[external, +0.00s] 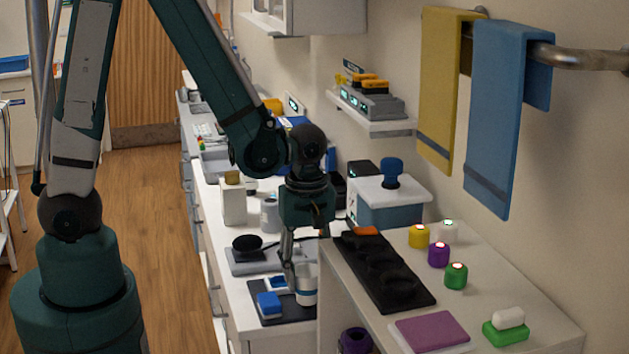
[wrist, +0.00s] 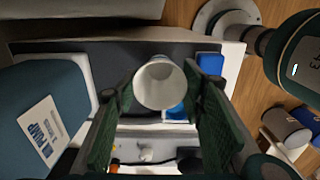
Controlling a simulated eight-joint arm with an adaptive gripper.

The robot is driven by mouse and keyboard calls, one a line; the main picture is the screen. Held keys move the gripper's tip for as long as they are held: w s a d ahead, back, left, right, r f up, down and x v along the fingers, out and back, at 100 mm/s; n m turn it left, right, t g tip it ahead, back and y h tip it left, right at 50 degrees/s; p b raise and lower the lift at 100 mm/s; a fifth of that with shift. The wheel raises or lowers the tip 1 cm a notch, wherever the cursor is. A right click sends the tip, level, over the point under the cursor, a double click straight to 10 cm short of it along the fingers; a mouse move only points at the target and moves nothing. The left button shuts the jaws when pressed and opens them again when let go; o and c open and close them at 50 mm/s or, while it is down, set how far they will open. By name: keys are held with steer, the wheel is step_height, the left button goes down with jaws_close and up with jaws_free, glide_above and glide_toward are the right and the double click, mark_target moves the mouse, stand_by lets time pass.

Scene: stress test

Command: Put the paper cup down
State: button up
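The paper cup (external: 306,287) is white and upright, over the dark mat (external: 268,317) on the low counter. The wrist view looks into its open mouth (wrist: 160,86); it appears empty. My gripper (external: 299,265) points down, and its green finger pads stand against both sides of the cup in the wrist view (wrist: 160,95). It is shut on the cup. Whether the cup's base touches the mat is hard to tell. A blue sponge-like block (external: 269,304) lies on the mat left of the cup.
A grey scale-like device with a black round top (external: 247,244) stands behind the mat. A higher white table at right holds a black tray (external: 382,270), small coloured jars (external: 438,254) and a purple cloth (external: 430,331). A blue-grey box (external: 390,204) stands behind.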

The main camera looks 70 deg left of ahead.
steer(key=shift+f, duration=0.15)
steer(key=o, duration=0.7)
steer(key=shift+c, duration=0.2)
steer(key=shift+r, duration=0.2)
step_height(320, 180, up, 12)
steer(key=p, duration=0.1)
stand_by(0.7)
stand_by(0.7)
